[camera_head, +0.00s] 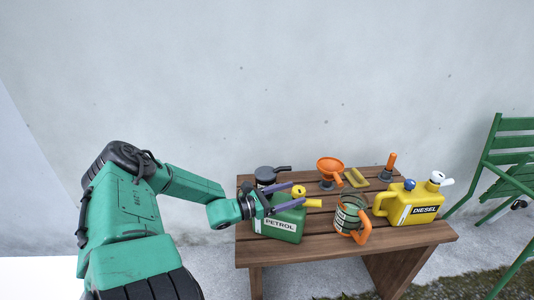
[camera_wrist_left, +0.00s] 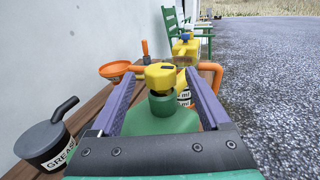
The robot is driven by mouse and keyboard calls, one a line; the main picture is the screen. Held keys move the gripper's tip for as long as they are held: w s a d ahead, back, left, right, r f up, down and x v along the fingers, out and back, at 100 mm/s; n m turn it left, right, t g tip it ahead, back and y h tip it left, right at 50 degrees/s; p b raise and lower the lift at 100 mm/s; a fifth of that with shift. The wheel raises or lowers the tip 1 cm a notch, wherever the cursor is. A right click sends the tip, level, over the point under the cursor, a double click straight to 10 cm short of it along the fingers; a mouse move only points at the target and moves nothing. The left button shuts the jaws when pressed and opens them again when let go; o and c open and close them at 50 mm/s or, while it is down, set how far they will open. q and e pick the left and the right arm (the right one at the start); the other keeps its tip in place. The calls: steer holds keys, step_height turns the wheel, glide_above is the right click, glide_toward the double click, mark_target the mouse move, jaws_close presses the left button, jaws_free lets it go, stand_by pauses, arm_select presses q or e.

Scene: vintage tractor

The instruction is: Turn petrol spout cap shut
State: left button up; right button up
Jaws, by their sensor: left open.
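The green petrol can (camera_head: 280,226), labelled PETROL, stands on the left part of the wooden table. Its yellow spout cap (camera_head: 299,190) sits on top, with a short yellow spout (camera_head: 313,203) pointing right. In the left wrist view the cap (camera_wrist_left: 160,76) sits upright on a green neck (camera_wrist_left: 163,103). My left gripper (camera_head: 298,193) is open, with one purple finger on each side of the cap. Gaps show between the fingers and the cap in the wrist view. My right gripper is not in view.
On the wooden table (camera_head: 400,240) stand a dark grease can (camera_head: 265,177), an orange funnel (camera_head: 330,167), a jug with an orange handle (camera_head: 347,218) and a yellow diesel can (camera_head: 410,207). The wall (camera_head: 300,80) is behind; a green chair (camera_head: 510,160) stands right.

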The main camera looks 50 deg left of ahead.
arm_select(q)
steer(key=p+v, duration=0.3)
steer(key=v, duration=0.8)
steer(key=shift+s, duration=0.35)
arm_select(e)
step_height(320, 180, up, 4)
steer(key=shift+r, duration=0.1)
arm_select(q)
steer(key=shift+a, duration=0.1)
